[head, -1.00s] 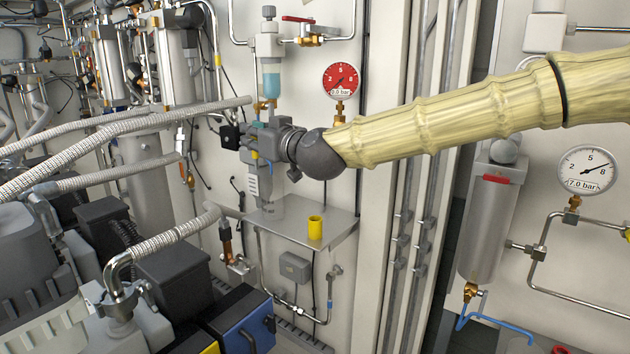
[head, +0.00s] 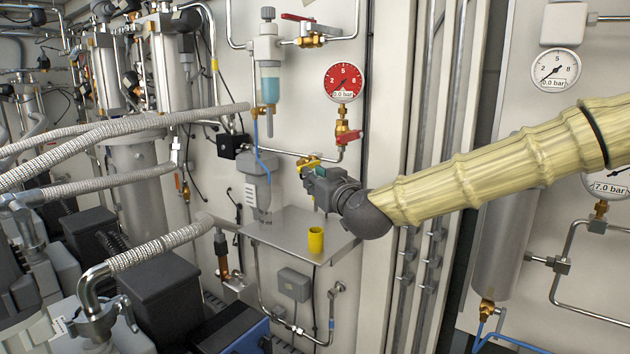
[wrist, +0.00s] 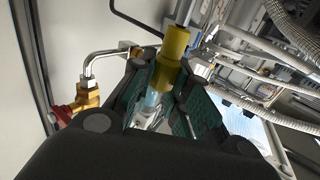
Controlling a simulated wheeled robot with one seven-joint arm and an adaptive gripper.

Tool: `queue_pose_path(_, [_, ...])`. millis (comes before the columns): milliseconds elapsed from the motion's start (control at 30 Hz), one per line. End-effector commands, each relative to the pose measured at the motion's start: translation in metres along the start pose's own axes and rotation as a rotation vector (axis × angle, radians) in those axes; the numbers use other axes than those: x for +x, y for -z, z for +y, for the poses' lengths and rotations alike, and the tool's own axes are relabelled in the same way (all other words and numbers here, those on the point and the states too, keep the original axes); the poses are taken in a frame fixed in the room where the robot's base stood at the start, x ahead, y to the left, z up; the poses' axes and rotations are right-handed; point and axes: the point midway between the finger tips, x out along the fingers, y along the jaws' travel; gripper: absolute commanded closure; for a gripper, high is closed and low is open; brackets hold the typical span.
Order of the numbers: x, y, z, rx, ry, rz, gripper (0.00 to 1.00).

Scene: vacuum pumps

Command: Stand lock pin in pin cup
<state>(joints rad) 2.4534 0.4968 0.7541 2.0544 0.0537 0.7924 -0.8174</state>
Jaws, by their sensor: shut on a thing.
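The yellow pin cup (head: 316,239) stands upright on a grey metal shelf (head: 285,232) in the head view. My gripper (head: 318,182) is above the cup, close to the wall pipes and clear of the shelf.
A red gauge (head: 344,82) and a red-handled brass valve (head: 348,136) sit just above my gripper. A filter with a blue bowl (head: 270,82) hangs to the left. Ribbed hoses (head: 120,127) cross the left side. The shelf's front is clear around the cup.

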Motion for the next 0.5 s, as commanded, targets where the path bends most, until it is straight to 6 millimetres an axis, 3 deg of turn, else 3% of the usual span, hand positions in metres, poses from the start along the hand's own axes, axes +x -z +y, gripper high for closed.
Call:
queue_pose_path(367, [-0.001, 0.000, -0.003, -0.003, -0.022, -0.001, 1.00])
queue_pose_path(500, [0.000, -0.017, -0.002, 0.000, -0.021, -0.001, 1.00])
